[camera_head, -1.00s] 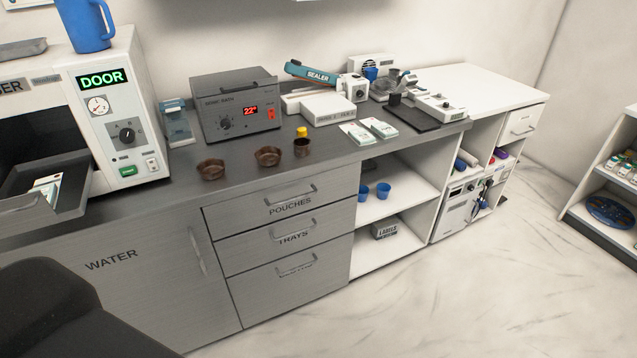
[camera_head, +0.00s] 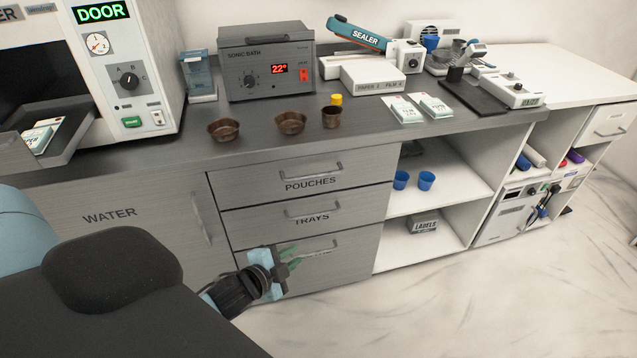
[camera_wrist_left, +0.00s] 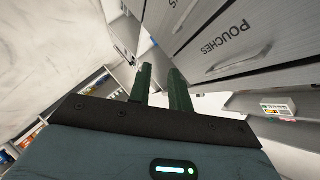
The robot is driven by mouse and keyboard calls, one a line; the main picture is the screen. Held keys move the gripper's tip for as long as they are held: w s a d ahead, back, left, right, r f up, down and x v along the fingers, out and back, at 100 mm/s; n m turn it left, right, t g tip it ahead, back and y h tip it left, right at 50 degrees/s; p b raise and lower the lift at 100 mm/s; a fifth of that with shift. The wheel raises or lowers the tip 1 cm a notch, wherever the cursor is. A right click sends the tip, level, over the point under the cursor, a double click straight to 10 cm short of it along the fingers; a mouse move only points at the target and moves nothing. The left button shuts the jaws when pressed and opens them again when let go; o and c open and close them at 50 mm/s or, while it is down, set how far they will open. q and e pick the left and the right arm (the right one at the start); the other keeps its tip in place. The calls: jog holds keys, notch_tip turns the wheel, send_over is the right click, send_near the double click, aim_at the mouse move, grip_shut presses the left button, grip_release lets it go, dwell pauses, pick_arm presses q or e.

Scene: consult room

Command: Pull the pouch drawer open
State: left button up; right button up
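The pouch drawer (camera_head: 250,189) is the top grey drawer under the counter, labelled POUCHES. It is shut, its front level with the drawers below. Its bar handle (camera_head: 312,172) sits above the label. In the left wrist view the pouch drawer front (camera_wrist_left: 255,25) is at the upper right, with its handle (camera_wrist_left: 240,62) right of my fingers. My left gripper (camera_head: 294,256) is in front of the lowest drawer, below the pouch handle and apart from it. In the wrist view its two green fingers (camera_wrist_left: 161,75) stand apart with nothing between them. My right gripper is not in view.
The trays drawer (camera_head: 250,217) and a lowest drawer (camera_head: 355,260) are below, both shut with bar handles. Brown bowls (camera_head: 291,123) stand on the counter (camera_head: 370,140) above. Open shelves (camera_head: 440,205) are to the right. The floor (camera_head: 440,315) in front is clear.

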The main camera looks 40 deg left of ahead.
aim_at(312, 176)
pick_arm(q)
jog(key=w+a+r+m+t+y+b, duration=0.1)
jog(key=w+a+r+m+t, duration=0.15)
jog(key=w+r, duration=0.3)
jog(key=w+a+r+m+t+b, duration=0.1)
jog(key=w+a+r+m+b, duration=0.1)
jog(key=w+a+r, duration=0.3)
jog(key=shift+n+g, duration=0.25)
jog(key=shift+w+d+f, duration=0.1)
jog(key=shift+w+f, duration=0.25)
jog(key=shift+w, duration=1.05)
jog(key=shift+w+a+f, duration=0.1)
jog(key=shift+w+f, duration=0.3)
jog(key=shift+w, duration=1.05)
jog(key=shift+w+d+f, duration=0.1)
jog(key=shift+w+f, duration=0.25)
jog(key=shift+w, duration=1.15)
jog(key=shift+c, duration=0.4)
grip_shut()
